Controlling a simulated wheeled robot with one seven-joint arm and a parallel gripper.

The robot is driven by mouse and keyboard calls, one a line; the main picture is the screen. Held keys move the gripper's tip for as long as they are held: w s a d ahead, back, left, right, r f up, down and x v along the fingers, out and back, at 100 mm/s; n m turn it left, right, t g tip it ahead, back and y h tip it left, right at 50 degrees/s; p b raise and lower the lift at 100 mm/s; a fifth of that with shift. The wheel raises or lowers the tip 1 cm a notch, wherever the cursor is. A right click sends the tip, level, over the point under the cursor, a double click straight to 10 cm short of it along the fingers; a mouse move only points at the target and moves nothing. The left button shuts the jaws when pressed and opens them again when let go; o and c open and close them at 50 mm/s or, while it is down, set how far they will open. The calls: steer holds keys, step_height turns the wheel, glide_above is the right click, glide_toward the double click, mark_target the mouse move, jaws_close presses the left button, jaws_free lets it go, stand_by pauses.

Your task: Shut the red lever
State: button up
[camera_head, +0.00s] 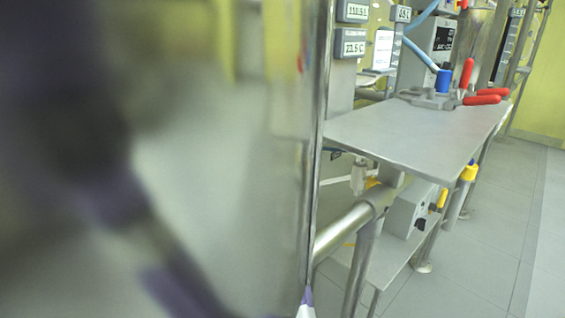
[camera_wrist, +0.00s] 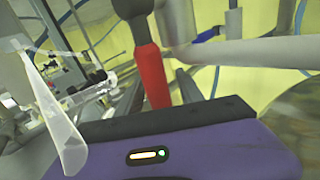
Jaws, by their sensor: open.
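In the wrist view a red lever (camera_wrist: 152,75) stands near the middle, nearly upright, with a dark joint at its top. Its lower end is hidden behind the purple and black body of my gripper (camera_wrist: 185,130). In the head view several red handles show at the far end of a metal shelf: one upright (camera_head: 467,73) and others lying flat (camera_head: 482,100). I cannot tell which of them is the lever in the wrist view.
A large shiny, blurred metal surface (camera_head: 230,180) fills the left of the head view. The grey shelf (camera_head: 415,135) runs along the middle, with pipes below. A pale pipe (camera_wrist: 255,52) crosses right of the lever. Open floor (camera_head: 500,220) lies at right.

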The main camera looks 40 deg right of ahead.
jaws_close()
stand_by(1.4)
